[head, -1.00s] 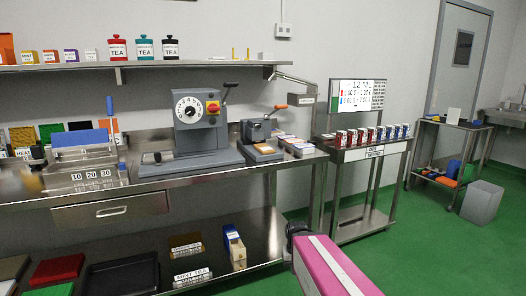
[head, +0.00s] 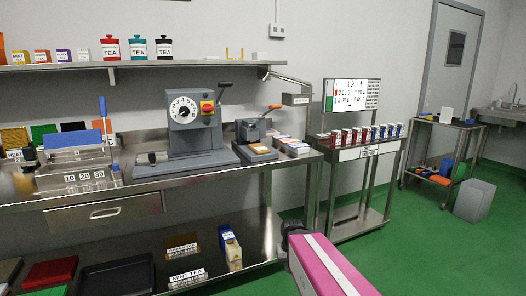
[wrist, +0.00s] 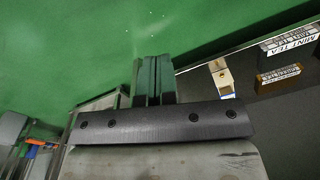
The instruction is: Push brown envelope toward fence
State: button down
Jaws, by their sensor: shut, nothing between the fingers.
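I cannot make out a brown envelope for certain. A flat orange-brown piece (head: 261,149) lies on the small grey lever press (head: 254,138) on the bench; it is too small to tell whether it is the envelope. I cannot pick out a fence for certain. My gripper (wrist: 153,82) shows in the wrist view, its two dark fingers together and empty over the green floor, apart from the bench. In the head view the fingers are not visible; only my pink arm shows at the bottom.
The steel bench (head: 215,177) has a dial machine (head: 190,130) and a blue-handled device (head: 78,172) on it. Its lower shelf holds a mint tea box (head: 187,279) and a black tray (head: 118,277). A trolley (head: 350,155) with small boxes stands right. Green floor is free between.

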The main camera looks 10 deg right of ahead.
jog(key=w+a+r+m+t+y, duration=0.2)
jog(key=w+a+r+t+y, duration=0.1)
jog(key=w+r, duration=0.3)
jog(key=m+t+y, duration=0.2)
jog(key=m+t, duration=1)
jog(key=t, duration=0.2)
send_near(268, 150)
jog(key=x, duration=0.7)
jog(key=shift+w+r, duration=0.2)
jog(key=shift+r, duration=0.05)
jog(key=x, duration=0.2)
jog(key=shift+w+a, duration=0.15)
jog(key=shift+w, duration=0.2)
jog(key=shift+s, duration=0.2)
